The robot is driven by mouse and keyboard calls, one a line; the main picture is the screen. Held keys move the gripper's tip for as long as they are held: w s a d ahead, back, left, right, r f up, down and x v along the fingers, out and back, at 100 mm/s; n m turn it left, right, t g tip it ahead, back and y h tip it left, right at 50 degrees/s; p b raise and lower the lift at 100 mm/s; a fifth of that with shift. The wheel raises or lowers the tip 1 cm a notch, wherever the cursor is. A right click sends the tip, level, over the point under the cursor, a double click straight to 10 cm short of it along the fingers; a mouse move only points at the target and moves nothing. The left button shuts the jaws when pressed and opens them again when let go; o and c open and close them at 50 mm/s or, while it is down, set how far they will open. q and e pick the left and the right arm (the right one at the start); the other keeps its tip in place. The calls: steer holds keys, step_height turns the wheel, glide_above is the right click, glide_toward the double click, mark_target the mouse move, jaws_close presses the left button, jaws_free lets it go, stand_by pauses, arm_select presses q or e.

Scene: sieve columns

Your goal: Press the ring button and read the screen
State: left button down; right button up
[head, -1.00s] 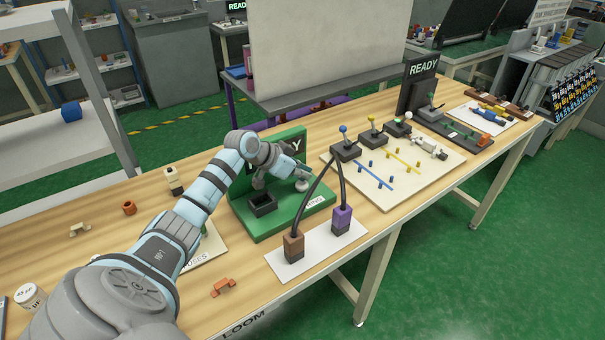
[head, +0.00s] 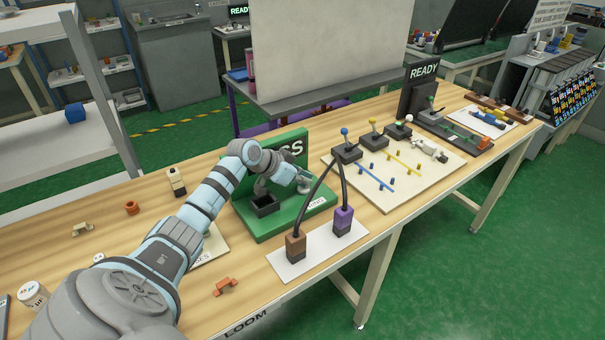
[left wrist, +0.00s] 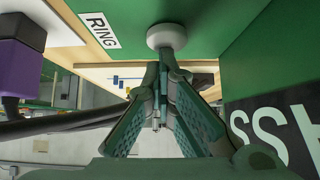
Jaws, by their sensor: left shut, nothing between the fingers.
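The green fixture (head: 262,232) stands on the wooden bench, with a black screen (head: 294,147) on its upright back. White letters "SS" show on the screen in the head view; my arm hides the rest. The left wrist view shows the screen (left wrist: 275,125) tilted, with "SS" and part of an A. The white round button (left wrist: 167,36) is beside the label "RING" (left wrist: 103,30). My left gripper (head: 304,187) is shut and empty. Its fingertips (left wrist: 165,60) are at the button, apparently touching it. My right gripper is not in view.
A white plate with a brown block (head: 295,246) and a purple block (head: 343,220), both with black cables, lies in front of the fixture. A board with levers (head: 385,186) is to the right. An orange part (head: 226,286) lies near the bench's front edge.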

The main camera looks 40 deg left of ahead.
mark_target(301, 188)
arm_select(q)
steer(key=r+p, duration=0.1)
steer(key=p, duration=0.1)
steer(key=r+p, duration=0.3)
steer(key=p, duration=0.1)
steer(key=shift+s+a+r, duration=0.2)
steer(key=shift+a+r, duration=0.05)
steer(key=shift+r, duration=0.15)
steer(key=v, duration=0.9)
steer(key=shift+p, duration=0.35)
steer(key=shift+s+d, duration=0.1)
